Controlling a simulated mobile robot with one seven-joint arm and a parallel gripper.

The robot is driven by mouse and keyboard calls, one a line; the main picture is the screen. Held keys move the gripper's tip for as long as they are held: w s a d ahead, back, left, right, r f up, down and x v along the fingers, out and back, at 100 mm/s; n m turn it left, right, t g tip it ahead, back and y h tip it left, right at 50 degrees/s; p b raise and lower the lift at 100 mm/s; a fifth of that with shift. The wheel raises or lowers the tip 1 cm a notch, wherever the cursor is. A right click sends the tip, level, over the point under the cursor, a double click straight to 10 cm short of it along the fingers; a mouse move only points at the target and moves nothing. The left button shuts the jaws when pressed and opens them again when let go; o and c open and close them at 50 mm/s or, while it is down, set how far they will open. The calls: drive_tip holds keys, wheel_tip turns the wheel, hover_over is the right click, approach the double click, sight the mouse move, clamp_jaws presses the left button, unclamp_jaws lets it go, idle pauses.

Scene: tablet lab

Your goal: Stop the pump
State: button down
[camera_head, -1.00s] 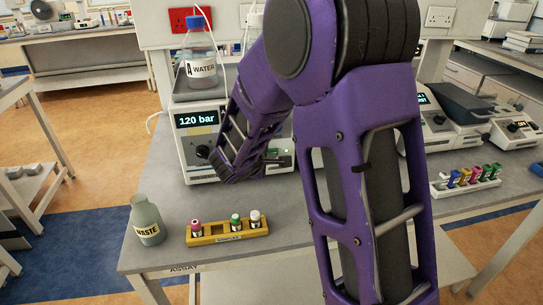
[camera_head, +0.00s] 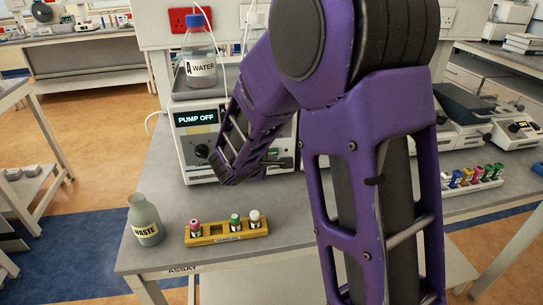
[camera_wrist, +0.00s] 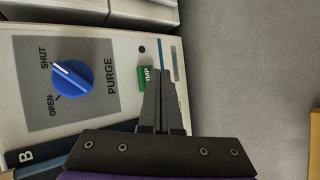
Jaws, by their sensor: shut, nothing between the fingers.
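The pump (camera_head: 198,148) is a white box on the bench, and its display (camera_head: 197,117) reads "PUMP OFF". In the wrist view, a green button (camera_wrist: 146,78) with partly hidden lettering ending in "MP" sits on the pump's front panel. My gripper (camera_wrist: 161,72) is shut and empty, with its fingertips at the right edge of this button and partly over it. Whether they touch it I cannot tell. A blue purge knob (camera_wrist: 72,79) is left of the button, its white line toward the "SHUT" label. In the head view my arm hides much of the pump's front.
A bottle labelled "A WATER" (camera_head: 200,68) stands on the pump. A waste bottle (camera_head: 146,222) and a yellow rack (camera_head: 226,240) with capped vials stand in front. A white rack (camera_head: 470,186) of coloured vials and other instruments (camera_head: 518,130) are at right.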

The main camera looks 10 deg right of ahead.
drive_tip(key=shift+s+b, duration=1.65)
drive_tip(key=shift+s, duration=1.35)
